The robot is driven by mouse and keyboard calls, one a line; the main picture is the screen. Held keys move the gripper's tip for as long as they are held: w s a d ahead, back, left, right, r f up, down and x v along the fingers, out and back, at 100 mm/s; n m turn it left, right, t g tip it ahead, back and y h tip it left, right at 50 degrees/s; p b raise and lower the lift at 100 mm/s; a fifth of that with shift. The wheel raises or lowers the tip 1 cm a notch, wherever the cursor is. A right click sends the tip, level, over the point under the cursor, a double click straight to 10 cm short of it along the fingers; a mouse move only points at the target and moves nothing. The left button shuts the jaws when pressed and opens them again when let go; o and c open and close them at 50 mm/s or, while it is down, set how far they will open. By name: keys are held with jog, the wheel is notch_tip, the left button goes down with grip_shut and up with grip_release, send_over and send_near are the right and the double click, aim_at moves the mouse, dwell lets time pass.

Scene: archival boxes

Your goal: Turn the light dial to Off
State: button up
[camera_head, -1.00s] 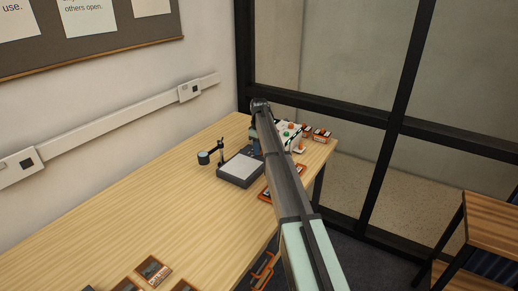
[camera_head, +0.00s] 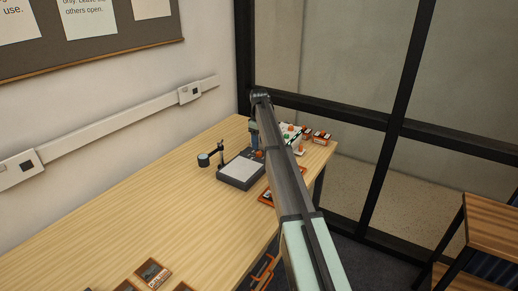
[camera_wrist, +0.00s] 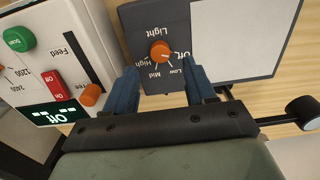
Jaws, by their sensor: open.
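The orange light dial (camera_wrist: 161,52) sits on the dark panel of a light box (camera_wrist: 262,80), with labels Light, Off, Low, Mid and High around it. I cannot tell for sure which label its mark points to. In the head view the dial (camera_head: 258,154) shows at the light box's corner (camera_head: 234,183). My gripper (camera_wrist: 162,78) is open, its two blue fingers apart on either side of the dial's lower side in the wrist view. They do not visibly touch it. My gripper is partly hidden behind the arm in the head view.
A small arm with a round head (camera_head: 204,158) stands left of the light box.

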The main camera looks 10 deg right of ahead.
notch_tip(320, 180, up, 9)
dwell(0.3)
jog(key=shift+f, duration=0.2)
